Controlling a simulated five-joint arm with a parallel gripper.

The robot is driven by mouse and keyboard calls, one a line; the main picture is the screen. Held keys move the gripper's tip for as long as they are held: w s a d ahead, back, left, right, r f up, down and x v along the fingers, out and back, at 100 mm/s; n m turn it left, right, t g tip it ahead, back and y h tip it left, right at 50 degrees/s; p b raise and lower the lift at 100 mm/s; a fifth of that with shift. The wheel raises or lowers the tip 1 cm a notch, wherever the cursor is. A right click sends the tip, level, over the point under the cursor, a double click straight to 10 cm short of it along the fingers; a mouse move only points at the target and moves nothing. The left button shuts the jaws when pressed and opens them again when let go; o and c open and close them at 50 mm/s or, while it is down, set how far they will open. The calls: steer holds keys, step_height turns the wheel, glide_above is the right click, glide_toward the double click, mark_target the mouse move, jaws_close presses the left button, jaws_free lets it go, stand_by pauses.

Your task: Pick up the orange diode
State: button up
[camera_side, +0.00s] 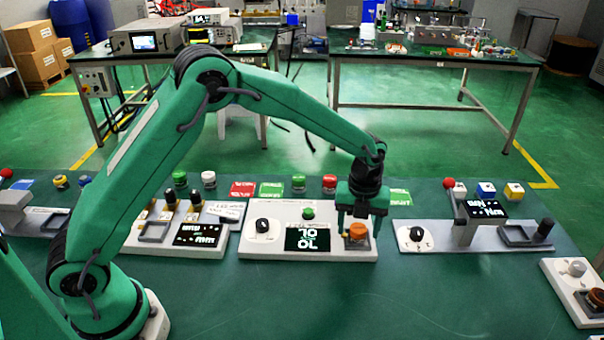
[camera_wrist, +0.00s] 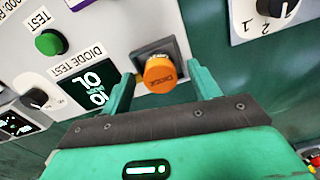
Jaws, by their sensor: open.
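The orange diode (camera_side: 357,231) is a short round piece standing on a dark square socket at the right end of the white diode test panel (camera_side: 262,247). In the wrist view the orange diode (camera_wrist: 160,72) sits in its square socket (camera_wrist: 178,48), with lettering on its face. My gripper (camera_side: 358,222) is over the right end of the panel in the side view. In the wrist view my gripper (camera_wrist: 163,90) is open, with one green finger on each side of the diode. I see a gap between the diode and the right finger; contact on the left side is hard to tell.
The panel has a dark screen (camera_side: 307,239), a green button (camera_side: 308,213) and a black knob (camera_side: 262,225). Another panel with a knob (camera_side: 416,234) stands to the right. Several coloured caps stand behind, including a red one (camera_side: 329,181). The green table (camera_side: 400,300) is clear in front.

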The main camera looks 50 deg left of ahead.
mark_target(359, 227)
steer(key=shift+f, duration=0.2)
steer(key=shift+c, duration=0.3)
steer(key=c, duration=1.1)
steer(key=shift+r, duration=0.15)
steer(key=shift+r, duration=0.45)
step_height(359, 227, up, 3)
steer(key=shift+r, duration=0.2)
steer(key=s+d+r, duration=0.4)
steer(key=s+d, duration=0.1)
steer(key=s+d+r, duration=0.2)
steer(key=s+d, duration=0.1)
steer(key=shift+s+r, duration=0.25)
